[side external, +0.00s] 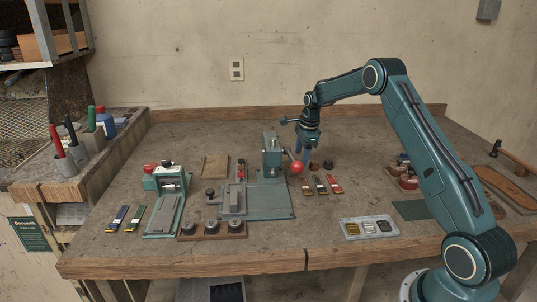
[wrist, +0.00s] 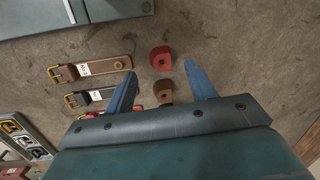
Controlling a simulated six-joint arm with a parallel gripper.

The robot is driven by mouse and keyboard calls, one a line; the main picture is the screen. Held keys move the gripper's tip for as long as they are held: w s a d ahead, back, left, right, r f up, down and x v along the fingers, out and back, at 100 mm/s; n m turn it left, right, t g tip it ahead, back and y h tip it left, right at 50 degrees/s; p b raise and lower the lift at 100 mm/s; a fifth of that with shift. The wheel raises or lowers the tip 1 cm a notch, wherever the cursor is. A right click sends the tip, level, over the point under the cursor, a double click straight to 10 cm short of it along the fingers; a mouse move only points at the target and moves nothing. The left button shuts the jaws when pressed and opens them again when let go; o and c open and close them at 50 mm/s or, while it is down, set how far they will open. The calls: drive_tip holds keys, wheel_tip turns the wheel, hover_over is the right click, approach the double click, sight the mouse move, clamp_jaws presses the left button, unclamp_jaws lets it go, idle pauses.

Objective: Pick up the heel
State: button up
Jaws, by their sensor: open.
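Small heel-like blocks stand on the bench below my gripper. In the wrist view a red block (wrist: 161,58) lies just ahead of the fingers, roughly in line with the gap between them. My gripper (wrist: 160,68) is open, with nothing held. In the side view my gripper (side external: 306,156) points down, with a brown block (side external: 314,165) and a darker block (side external: 328,164) just to its right. I cannot tell the height of the fingertips above the bench.
Several buckled straps (side external: 320,184) lie in front of the blocks. A teal stitching machine (side external: 272,158) with a red-knobbed lever (side external: 297,167) stands close left of my gripper. A tray of buckles (side external: 368,228) lies at the front. Bare bench shows right of the blocks.

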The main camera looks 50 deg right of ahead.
drive_tip(key=shift+w+f, duration=0.2)
drive_tip(key=shift+f, duration=0.7)
drive_tip(key=shift+w+f, duration=0.15)
drive_tip(key=shift+f, duration=0.75)
drive_tip(key=c, duration=1.1)
